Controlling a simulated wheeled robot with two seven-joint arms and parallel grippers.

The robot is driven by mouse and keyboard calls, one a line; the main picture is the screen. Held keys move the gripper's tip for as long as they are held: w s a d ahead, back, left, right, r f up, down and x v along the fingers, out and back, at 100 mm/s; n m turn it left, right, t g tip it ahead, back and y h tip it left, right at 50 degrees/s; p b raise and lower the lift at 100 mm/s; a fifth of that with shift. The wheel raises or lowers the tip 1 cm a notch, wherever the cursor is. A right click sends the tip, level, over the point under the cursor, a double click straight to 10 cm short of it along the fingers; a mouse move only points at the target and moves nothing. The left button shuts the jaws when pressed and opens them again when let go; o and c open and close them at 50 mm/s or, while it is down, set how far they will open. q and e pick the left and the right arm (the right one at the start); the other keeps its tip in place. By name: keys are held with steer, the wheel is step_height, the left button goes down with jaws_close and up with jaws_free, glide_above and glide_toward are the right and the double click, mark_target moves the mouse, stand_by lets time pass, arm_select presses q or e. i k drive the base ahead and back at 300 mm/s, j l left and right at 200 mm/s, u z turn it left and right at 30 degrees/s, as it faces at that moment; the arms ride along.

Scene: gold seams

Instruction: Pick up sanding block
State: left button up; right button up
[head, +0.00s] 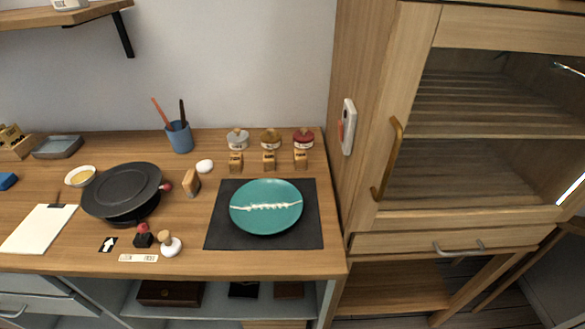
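A small tan wooden block (191,182) with a darker side stands on the wooden worktop, right of the black round turntable-like pan (122,192). It looks most like the sanding block, but it is too small to be sure. A small blue block (7,181) lies at the far left edge, partly cut off by the frame. Neither of my grippers is in view, and nothing is seen touching the blocks.
A teal plate (267,207) with a pale seam lies on a dark mat (222,238). A white egg-shaped item (204,166), a blue cup (180,137) with sticks and several jars stand behind. A wooden cabinet (365,120) rises at the right.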

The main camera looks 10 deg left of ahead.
mark_target(300, 158)
steer(key=k+l, duration=0.1)
steer(key=l, duration=0.3)
steer(key=k+l, duration=0.1)
steer(key=l, duration=0.7)
steer(key=k, duration=0.05)
